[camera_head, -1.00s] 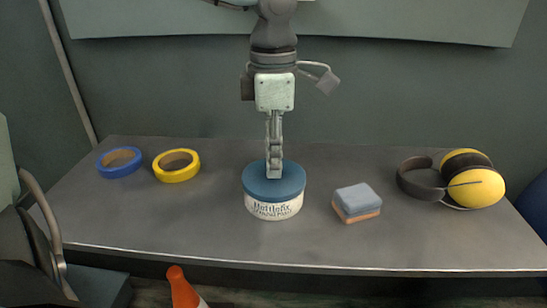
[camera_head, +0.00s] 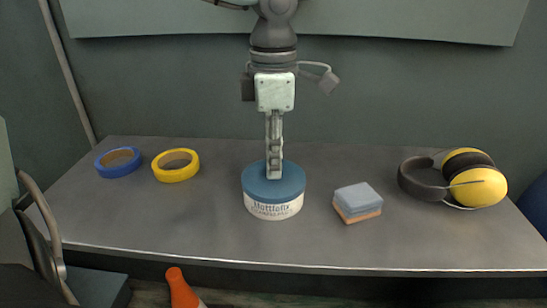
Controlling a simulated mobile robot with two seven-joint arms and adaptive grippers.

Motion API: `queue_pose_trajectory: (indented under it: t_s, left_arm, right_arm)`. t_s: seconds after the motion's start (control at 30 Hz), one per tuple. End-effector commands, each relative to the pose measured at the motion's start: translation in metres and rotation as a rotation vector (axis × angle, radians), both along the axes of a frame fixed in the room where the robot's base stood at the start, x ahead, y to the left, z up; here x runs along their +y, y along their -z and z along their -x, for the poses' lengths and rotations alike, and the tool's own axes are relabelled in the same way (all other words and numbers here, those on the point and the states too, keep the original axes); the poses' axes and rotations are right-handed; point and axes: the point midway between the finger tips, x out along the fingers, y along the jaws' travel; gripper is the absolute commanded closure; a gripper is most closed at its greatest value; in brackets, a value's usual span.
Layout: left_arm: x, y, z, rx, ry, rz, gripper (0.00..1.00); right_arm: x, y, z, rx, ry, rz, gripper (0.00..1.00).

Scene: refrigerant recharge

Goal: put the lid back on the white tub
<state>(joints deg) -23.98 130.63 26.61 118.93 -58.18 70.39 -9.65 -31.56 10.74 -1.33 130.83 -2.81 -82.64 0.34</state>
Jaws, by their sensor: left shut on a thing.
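The white tub (camera_head: 273,209) with dark lettering stands upright near the middle of the grey table. The blue lid (camera_head: 290,187) sits on top of it, looking level and covering the tub's opening. My left gripper (camera_head: 274,174) points straight down over the lid, its fingertips at the lid's top. It is shut on the lid; the fingers hide the part they grip. Whether the lid is pressed fully down cannot be told. My right gripper is not in view.
A yellow tape roll (camera_head: 176,177) and a blue tape roll (camera_head: 101,166) lie at the left. A blue and orange sponge block (camera_head: 357,198) lies right of the tub. Yellow and black earmuffs (camera_head: 478,188) lie at the far right. The front of the table (camera_head: 200,235) is clear.

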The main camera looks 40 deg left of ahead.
Motion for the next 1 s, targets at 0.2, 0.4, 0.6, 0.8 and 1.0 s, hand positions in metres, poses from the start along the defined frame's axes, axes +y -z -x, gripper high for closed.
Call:
queue_pose_trajectory:
  t_s: [0.2,0.4,0.6,0.8,1.0]
  left_arm:
    - [0.0,-0.0004,-0.0002,-0.001,0.0,-0.001,1.0]
    - [0.0,-0.0004,-0.0002,-0.001,0.0,-0.001,1.0]
    - [0.0002,0.0004,-0.0004,-0.002,0.0,-0.001,1.0]
    - [0.0003,0.0005,-0.0005,-0.002,0.0,-0.001,1.0]
    - [0.0002,-0.0003,-0.0004,-0.001,0.0,-0.001,1.0]
  right_arm:
    - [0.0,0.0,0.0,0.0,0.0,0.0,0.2]
    - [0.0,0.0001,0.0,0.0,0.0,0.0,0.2]
    - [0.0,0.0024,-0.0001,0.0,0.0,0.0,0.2]
    - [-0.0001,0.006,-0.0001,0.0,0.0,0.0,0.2]
    - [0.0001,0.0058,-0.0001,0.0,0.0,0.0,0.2]
